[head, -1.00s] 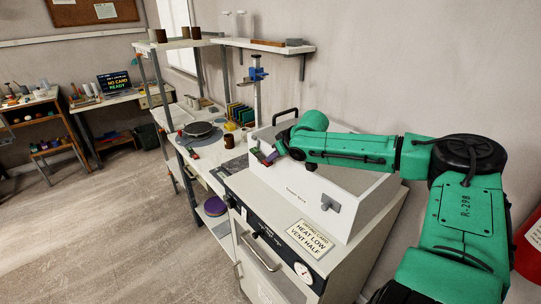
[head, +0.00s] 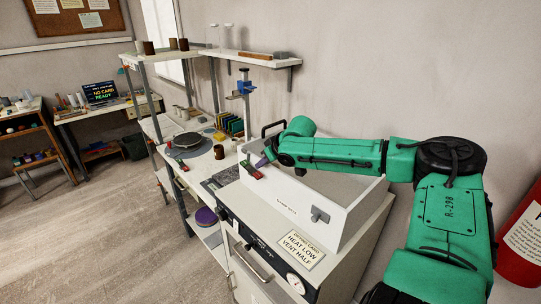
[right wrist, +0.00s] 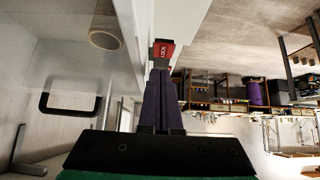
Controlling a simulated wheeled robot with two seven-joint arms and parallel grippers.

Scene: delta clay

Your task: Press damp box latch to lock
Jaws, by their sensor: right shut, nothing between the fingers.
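The damp box (head: 340,215) is a white box on top of a pale cabinet. A red latch tab (head: 253,172), with a green patch beside it, is at its upper left end. In the right wrist view the red tab, marked LOCK (right wrist: 162,50), lies just beyond my fingertips. My right gripper (head: 264,161) has purple fingers, shut and empty (right wrist: 160,75), at the tab. I cannot tell whether they touch it. A grey knob-like fitting (head: 320,214) is on the box front. My left gripper is not in view.
A black handle (head: 272,129) rises at the box's back left, and a round cup-like thing (right wrist: 105,38) shows beside the fingers. A shelf (head: 250,57) hangs behind. A red cylinder (head: 521,235) stands right. Open floor (head: 110,230) lies left.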

